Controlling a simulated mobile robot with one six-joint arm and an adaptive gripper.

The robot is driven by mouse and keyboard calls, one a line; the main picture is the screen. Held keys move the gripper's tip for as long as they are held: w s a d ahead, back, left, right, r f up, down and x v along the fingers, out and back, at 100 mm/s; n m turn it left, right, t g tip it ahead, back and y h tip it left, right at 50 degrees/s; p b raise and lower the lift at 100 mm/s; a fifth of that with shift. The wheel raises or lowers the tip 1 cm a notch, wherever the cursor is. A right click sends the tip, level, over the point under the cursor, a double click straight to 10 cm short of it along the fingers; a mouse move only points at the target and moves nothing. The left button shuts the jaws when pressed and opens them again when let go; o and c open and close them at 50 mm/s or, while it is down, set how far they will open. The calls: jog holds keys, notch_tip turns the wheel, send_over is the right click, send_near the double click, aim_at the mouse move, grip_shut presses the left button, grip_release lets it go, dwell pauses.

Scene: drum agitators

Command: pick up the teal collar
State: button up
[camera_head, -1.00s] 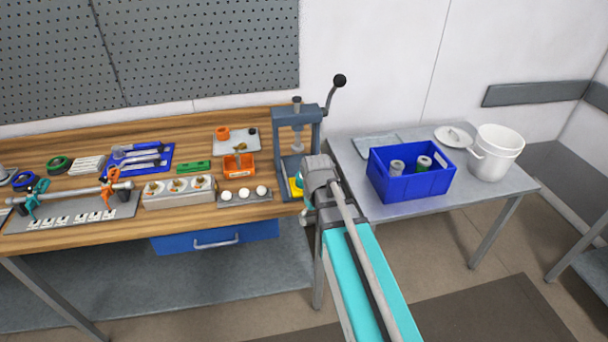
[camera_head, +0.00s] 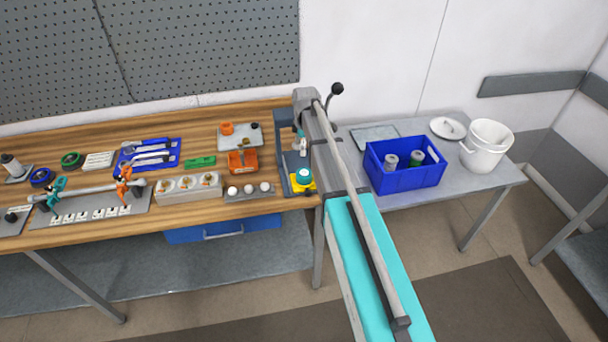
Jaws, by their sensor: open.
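A small round teal piece with a pale top, which looks like the teal collar (camera_head: 304,174), sits on a yellow holder (camera_head: 301,187) at the foot of the grey press, at the right end of the wooden bench. My gripper (camera_head: 303,150) shows small just above it, partly hidden by my arm. It is open and apart from the collar, with nothing seen between its fingers. A teal clamp (camera_head: 54,191) also shows on the left, on a grey bar.
The press frame (camera_head: 281,150) stands close on the left of my gripper. An orange bin (camera_head: 242,162), a block with several knobs (camera_head: 188,187) and white balls on a strip (camera_head: 249,190) lie left of it. A blue crate (camera_head: 403,177) stands on the grey side table.

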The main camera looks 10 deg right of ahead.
aim_at(304, 172)
jog(key=shift+f, duration=0.1)
notch_tip(304, 172, down, 8)
jog(key=b, duration=0.8)
jog(key=shift+f+b, duration=0.25)
jog(key=shift+b, duration=0.05)
dwell(0.4)
jog(key=shift+f, duration=0.1)
jog(key=shift+a+f+b, duration=0.2)
jog(key=shift+f+b, duration=2.3)
jog(key=shift+b, duration=0.15)
jog(key=c, duration=1.1)
jog(key=shift+o, duration=0.2)
jog(key=shift+r, duration=0.1)
